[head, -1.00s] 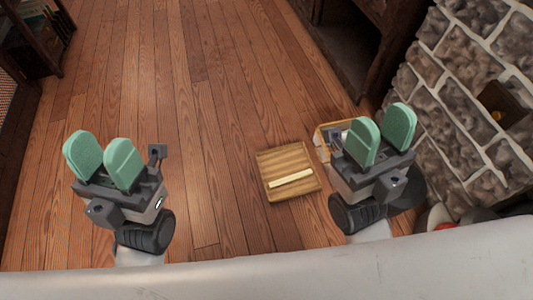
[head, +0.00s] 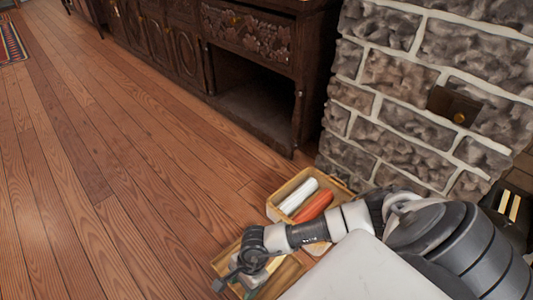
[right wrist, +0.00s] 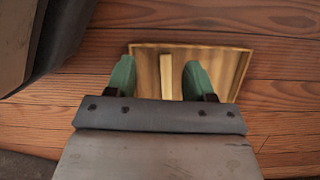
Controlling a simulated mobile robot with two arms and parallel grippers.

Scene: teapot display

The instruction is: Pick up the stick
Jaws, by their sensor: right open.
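In the right wrist view my right gripper (right wrist: 158,68) is open, with one green finger on each side of the stick. Its fingertips overlap the board in the picture; I cannot tell whether they touch the stick. My left gripper is not in view.
A wooden box (head: 272,212) holding a white roll (head: 298,195) and an orange one (head: 314,206) stands beside the board. A stone wall (head: 385,95) and a dark carved cabinet (head: 250,75) lie behind. The wooden floor at left is clear.

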